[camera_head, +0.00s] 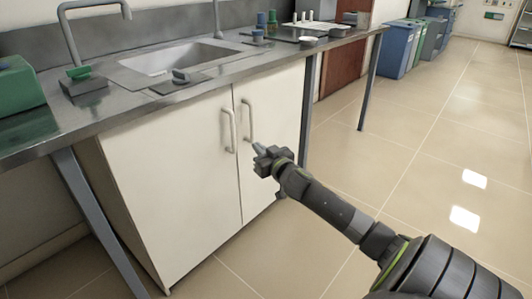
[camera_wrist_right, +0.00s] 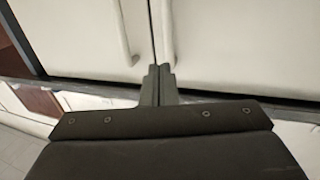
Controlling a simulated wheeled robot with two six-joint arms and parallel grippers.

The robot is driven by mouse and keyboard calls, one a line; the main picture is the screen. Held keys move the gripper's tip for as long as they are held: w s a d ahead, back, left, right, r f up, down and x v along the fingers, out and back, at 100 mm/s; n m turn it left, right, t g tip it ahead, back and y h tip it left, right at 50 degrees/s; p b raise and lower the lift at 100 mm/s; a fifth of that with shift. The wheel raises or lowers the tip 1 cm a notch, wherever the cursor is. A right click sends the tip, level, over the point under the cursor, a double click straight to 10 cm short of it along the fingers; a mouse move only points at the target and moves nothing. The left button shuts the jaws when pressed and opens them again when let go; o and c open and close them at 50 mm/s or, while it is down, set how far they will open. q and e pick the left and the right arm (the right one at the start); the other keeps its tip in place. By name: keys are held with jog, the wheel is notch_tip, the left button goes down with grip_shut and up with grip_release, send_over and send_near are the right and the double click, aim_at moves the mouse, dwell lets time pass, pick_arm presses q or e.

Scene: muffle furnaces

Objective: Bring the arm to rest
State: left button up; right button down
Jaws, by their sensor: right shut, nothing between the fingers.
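My right arm comes in from the lower right in the head view, stretched out toward the white cabinet under the bench. Its gripper (camera_head: 258,149) is in front of the cabinet doors near the two handles, shut and empty. In the right wrist view the two fingers (camera_wrist_right: 158,72) are together, pointing at the seam between the doors. My left gripper is not in view.
The white cabinet (camera_head: 180,175) has both doors closed, with handles (camera_head: 229,130) beside the seam. Above it is a metal bench with a sink (camera_head: 175,58) and a green box (camera_head: 18,98). Bins (camera_head: 397,48) stand at the back. The tiled floor (camera_head: 400,140) at right is clear.

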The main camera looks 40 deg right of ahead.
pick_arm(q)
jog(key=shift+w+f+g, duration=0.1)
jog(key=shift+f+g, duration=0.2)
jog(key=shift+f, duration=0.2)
pick_arm(e)
jog(key=shift+s+a, duration=0.15)
jog(key=shift+s, duration=1.25)
jog(key=shift+f, duration=0.1)
